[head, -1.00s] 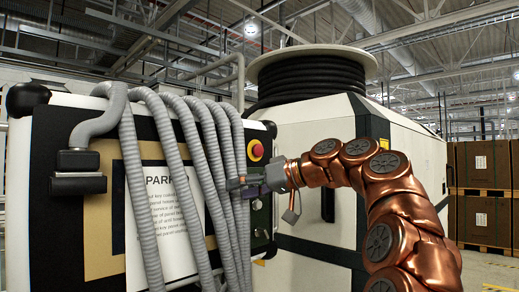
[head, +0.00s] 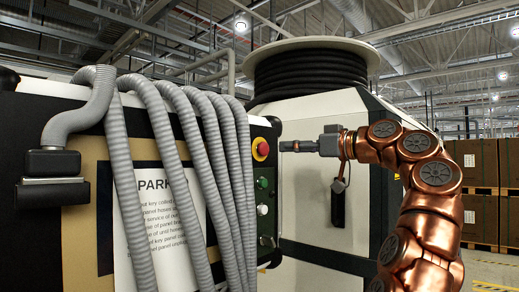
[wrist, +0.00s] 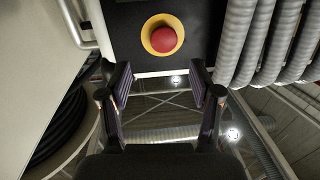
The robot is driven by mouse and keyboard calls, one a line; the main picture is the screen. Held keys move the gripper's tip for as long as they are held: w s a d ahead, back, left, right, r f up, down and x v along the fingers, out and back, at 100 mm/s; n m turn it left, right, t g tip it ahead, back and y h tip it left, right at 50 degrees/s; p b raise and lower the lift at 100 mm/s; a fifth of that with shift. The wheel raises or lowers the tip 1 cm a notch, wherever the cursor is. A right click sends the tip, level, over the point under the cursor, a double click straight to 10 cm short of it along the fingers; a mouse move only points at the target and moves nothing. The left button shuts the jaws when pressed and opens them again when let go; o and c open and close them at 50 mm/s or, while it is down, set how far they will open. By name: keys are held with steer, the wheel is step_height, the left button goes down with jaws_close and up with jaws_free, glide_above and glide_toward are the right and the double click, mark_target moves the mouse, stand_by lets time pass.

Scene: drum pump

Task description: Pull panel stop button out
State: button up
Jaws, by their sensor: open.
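The red stop button (head: 262,149) sits on a yellow ring on the black side strip of the panel (head: 264,185). In the wrist view the red button (wrist: 163,39) is above and between my two fingers, apart from them. My gripper (head: 284,146) is to the right of the button in the head view, at about its height, and points left at it. In the wrist view my gripper (wrist: 162,88) is open, with nothing between its fingers. I cannot tell whether the button is pressed in or out.
Several grey hoses (head: 205,150) hang over the panel front, close left of the button. A green button (head: 263,183) and a white one (head: 262,209) sit below it. A pale cabinet with a black hose reel (head: 310,77) stands behind my gripper.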

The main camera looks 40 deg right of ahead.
mark_target(266, 147)
steer(key=x, duration=0.8)
steer(key=shift+a, duration=0.3)
steer(key=shift+s, duration=0.1)
jaws_close()
